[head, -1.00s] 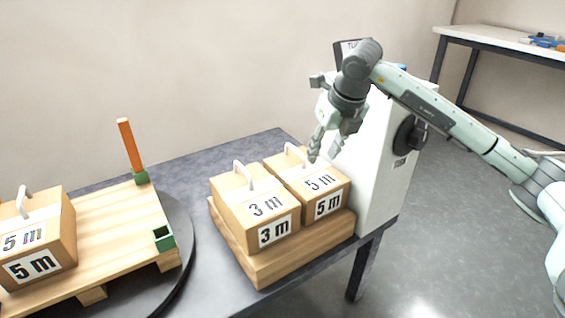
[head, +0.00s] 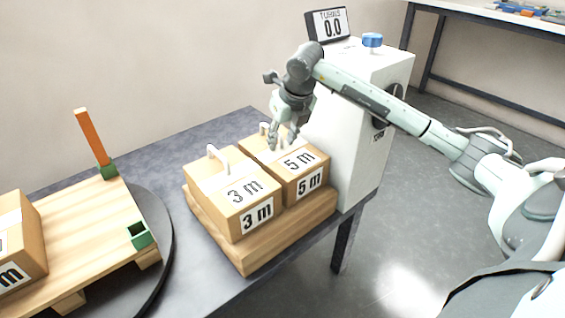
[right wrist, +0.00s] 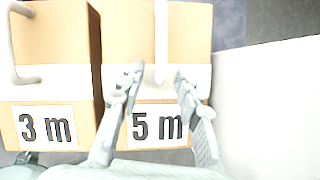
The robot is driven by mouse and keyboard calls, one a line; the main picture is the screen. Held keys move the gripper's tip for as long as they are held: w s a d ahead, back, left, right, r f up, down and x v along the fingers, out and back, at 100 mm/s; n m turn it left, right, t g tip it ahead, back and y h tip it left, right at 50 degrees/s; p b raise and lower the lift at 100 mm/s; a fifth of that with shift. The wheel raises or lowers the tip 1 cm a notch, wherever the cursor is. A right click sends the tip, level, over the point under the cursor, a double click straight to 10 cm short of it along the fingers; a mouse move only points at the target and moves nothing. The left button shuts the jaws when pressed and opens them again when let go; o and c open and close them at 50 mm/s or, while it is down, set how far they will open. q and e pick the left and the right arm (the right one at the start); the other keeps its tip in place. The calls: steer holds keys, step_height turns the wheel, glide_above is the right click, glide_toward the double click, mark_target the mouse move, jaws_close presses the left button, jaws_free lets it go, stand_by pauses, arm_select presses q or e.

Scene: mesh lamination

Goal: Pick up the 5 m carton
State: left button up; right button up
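The 5 m carton (head: 302,178) is a brown box with a white handle on top and 5 m labels. It sits upright on a wooden board, right beside the 3 m carton (head: 236,200). My right gripper (head: 285,147) is above the 5 m carton, close to its handle. In the right wrist view the fingers (right wrist: 158,75) are open, one on each side of the white handle (right wrist: 161,45). Contact with the handle cannot be told. The 3 m carton (right wrist: 55,70) shows at the left there. My left gripper is not in view.
A white machine (head: 352,130) with a display reading 0.0 stands close on the right of the cartons. At left, a wooden pallet (head: 95,225) with an orange post (head: 91,137) on a dark turntable bears another carton (head: 22,245).

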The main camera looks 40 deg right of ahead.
steer(key=shift+c, duration=0.2)
jaws_close()
steer(key=shift+r, duration=0.15)
stand_by(0.3)
